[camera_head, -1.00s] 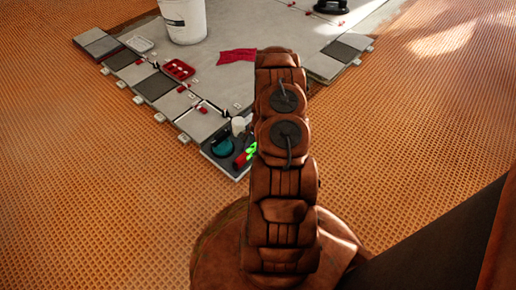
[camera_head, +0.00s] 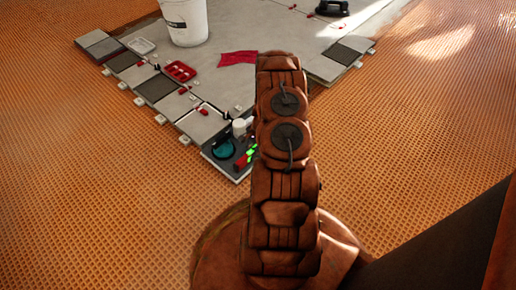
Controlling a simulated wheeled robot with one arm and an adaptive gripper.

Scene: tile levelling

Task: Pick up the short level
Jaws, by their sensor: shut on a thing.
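My brown padded arm reaches away from me up the middle of the head view, and my gripper is hidden behind it. Small bright green pieces (camera_head: 252,142) and a red piece (camera_head: 241,161) show just left of the arm, over or on a dark tray (camera_head: 234,176) at the near corner of the tiles. I cannot tell whether either is part of the short level. No other thing in view is clearly the level.
The tray also holds a round teal thing (camera_head: 222,149) and a white cup-like thing (camera_head: 239,128). A red tray (camera_head: 180,71), a white bucket (camera_head: 185,22) and a red cloth (camera_head: 238,58) are on the slab beyond. The orange floor in front is clear.

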